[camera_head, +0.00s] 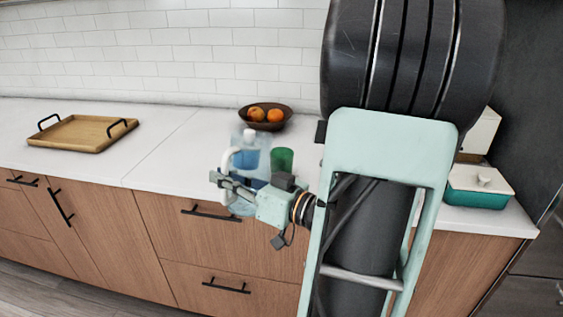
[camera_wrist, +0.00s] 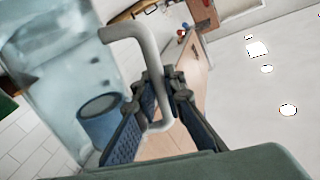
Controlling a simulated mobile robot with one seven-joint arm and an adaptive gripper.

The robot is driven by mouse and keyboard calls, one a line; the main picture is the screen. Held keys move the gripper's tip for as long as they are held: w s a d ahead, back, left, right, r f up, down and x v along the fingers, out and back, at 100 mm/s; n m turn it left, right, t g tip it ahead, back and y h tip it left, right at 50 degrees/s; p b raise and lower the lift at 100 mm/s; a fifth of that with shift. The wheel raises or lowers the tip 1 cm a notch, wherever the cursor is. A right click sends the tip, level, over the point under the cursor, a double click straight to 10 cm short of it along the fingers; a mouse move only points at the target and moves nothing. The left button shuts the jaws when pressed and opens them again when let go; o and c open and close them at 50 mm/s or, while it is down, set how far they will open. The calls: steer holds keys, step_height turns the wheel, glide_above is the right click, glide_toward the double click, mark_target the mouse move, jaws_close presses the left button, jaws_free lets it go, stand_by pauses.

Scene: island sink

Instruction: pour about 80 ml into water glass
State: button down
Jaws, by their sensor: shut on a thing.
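A clear, blue-tinted jug (camera_head: 262,150) with a white handle (camera_head: 228,158) is in the middle of the head view. My gripper (camera_head: 228,184) is shut on the handle, with its fingers on the handle in the wrist view (camera_wrist: 168,92). The jug's lower part overlaps the counter's front edge. The jug (camera_wrist: 50,75) fills the left of the wrist view. A green glass (camera_head: 282,160) stands on the counter just right of the jug. A blue cup-like shape (camera_wrist: 100,122) shows by the jug in the wrist view. I cannot tell which is the water glass, nor the water level.
A brown bowl (camera_head: 277,123) with oranges stands behind the jug. A wooden tray (camera_head: 70,140) with black handles lies at the left of the white counter (camera_head: 150,165). A teal dish (camera_head: 478,197) with a pale lid is at the right. Counter between tray and jug is clear.

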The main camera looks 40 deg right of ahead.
steer(key=shift+a+f+n+b, duration=0.1)
steer(key=shift+f+n+b, duration=0.25)
steer(key=shift+b, duration=1.35)
steer(key=shift+f+b, duration=0.2)
steer(key=shift+b, duration=0.15)
steer(key=shift+s+a+f+n+b, duration=0.15)
steer(key=shift+a+f+n+b, duration=0.15)
steer(key=shift+f+n+b, duration=0.8)
steer(key=shift+r, duration=0.5)
